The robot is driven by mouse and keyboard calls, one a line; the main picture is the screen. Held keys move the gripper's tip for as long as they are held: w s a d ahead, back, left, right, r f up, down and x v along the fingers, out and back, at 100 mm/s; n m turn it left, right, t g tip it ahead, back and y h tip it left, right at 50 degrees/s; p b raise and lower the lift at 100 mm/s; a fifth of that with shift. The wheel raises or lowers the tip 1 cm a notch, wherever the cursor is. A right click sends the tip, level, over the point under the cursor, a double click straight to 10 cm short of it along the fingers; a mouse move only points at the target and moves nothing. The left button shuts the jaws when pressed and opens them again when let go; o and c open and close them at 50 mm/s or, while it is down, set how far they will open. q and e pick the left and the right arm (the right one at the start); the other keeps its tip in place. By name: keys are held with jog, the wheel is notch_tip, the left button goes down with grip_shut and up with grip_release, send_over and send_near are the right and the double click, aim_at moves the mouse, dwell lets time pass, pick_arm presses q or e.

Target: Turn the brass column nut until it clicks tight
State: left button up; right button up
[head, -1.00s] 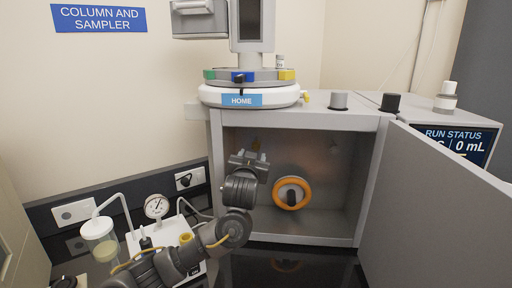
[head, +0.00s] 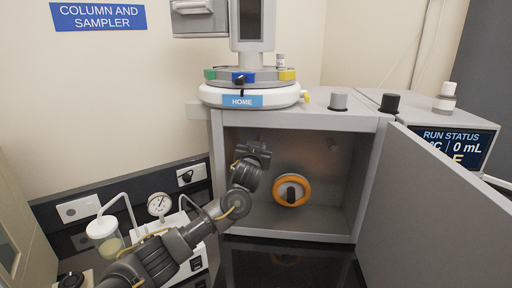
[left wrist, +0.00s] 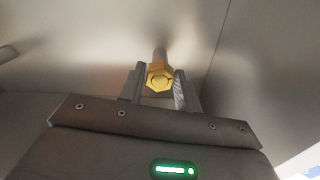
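The brass column nut (left wrist: 159,76) is a hexagonal yellow fitting on a metal stem inside the grey oven compartment. In the left wrist view it lies between the two fingers of my left gripper (left wrist: 160,86), with a narrow gap seeming to show at each side. In the head view my left gripper (head: 254,152) is in the upper left of the compartment and hides the nut. My right gripper is in neither view.
An orange-rimmed round part (head: 307,192) is on the compartment's back wall, right of my gripper. The open door (head: 430,210) stands at the right. A gauge (head: 159,205) and glass jar (head: 104,236) stand at lower left, near my arm.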

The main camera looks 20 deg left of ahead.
pick_arm(q)
jog(key=c, duration=0.6)
jog(key=shift+o, duration=0.2)
jog(key=m+b, duration=0.5)
jog(key=m, duration=1.6)
jog(key=shift+m, duration=0.4)
jog(key=o, duration=1)
